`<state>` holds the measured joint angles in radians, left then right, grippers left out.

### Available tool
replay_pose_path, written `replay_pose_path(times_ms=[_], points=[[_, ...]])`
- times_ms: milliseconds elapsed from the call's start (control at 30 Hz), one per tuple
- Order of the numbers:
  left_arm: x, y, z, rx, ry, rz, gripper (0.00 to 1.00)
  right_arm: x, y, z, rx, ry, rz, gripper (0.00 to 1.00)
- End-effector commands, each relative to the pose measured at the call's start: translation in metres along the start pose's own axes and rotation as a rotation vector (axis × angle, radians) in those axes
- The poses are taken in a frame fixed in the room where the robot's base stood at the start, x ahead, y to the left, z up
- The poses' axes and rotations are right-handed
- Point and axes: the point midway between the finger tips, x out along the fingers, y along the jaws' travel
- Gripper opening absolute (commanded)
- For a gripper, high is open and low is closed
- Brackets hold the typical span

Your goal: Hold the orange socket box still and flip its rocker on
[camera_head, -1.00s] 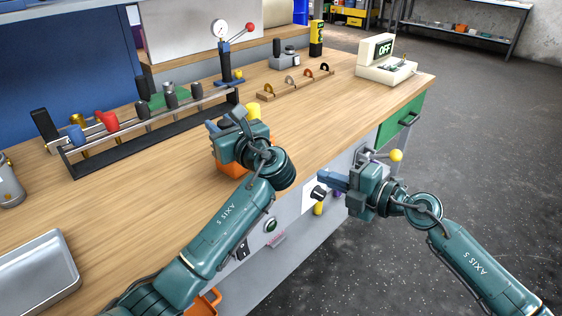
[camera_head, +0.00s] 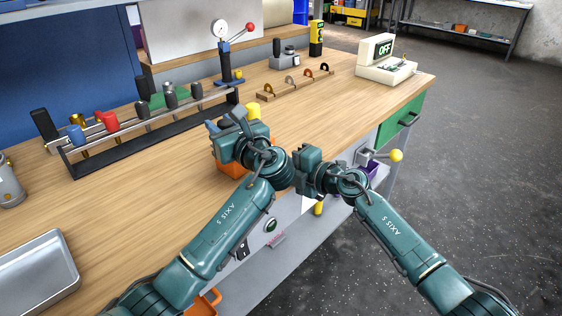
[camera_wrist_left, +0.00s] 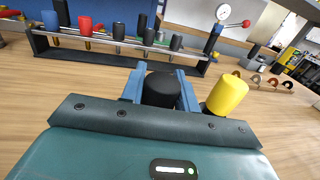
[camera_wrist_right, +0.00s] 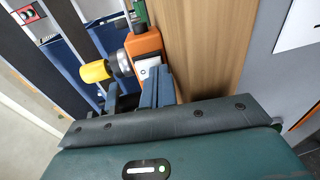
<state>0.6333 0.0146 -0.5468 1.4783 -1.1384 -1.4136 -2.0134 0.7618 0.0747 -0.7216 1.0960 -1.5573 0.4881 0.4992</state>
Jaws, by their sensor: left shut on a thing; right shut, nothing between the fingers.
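The orange socket box (camera_head: 232,168) stands on the bench near its front edge, mostly hidden under my left gripper (camera_head: 215,128). The left wrist view shows that gripper's blue fingers closed around a black cylindrical part (camera_wrist_left: 161,90), apparently on the box's top. A yellow plug (camera_wrist_left: 228,94) stands beside it. The right wrist view shows the orange box (camera_wrist_right: 146,46), the yellow plug (camera_wrist_right: 96,71) with its grey collar, and a pale rocker plate (camera_wrist_right: 149,67), partly hidden. My right gripper (camera_wrist_right: 158,87) is shut and empty, its fingertips close to that plate; contact cannot be told.
A display (camera_head: 384,49) reading OFF stands at the bench's far right. A rack with coloured handles (camera_head: 150,130) is behind and left of the box. A metal tray (camera_head: 38,272) lies at lower left. A yellow-knobbed lever (camera_head: 396,155) sticks out from the bench front.

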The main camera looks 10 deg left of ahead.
Motion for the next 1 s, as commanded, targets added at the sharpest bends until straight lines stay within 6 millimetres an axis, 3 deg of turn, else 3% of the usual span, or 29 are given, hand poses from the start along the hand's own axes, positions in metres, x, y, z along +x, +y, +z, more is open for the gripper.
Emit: replay_pose_path(times_ms=[333,667,867,1000], points=[[0.0,0.0,-0.001,0.0,0.001,0.0,0.0,0.007,-0.002,0.0,0.002,0.001,-0.001,0.0],[-0.001,-0.001,-0.001,0.0,0.002,-0.003,0.0,0.0,-0.002,0.001,0.0,-0.001,0.001,0.0],[-0.001,-0.001,-0.001,0.0,0.002,-0.002,0.0,-0.026,-0.003,0.001,-0.004,-0.002,-0.001,0.0],[-0.001,-0.001,-0.001,0.0,0.001,-0.001,0.0,-0.055,-0.004,0.001,-0.004,-0.001,-0.002,0.0]])
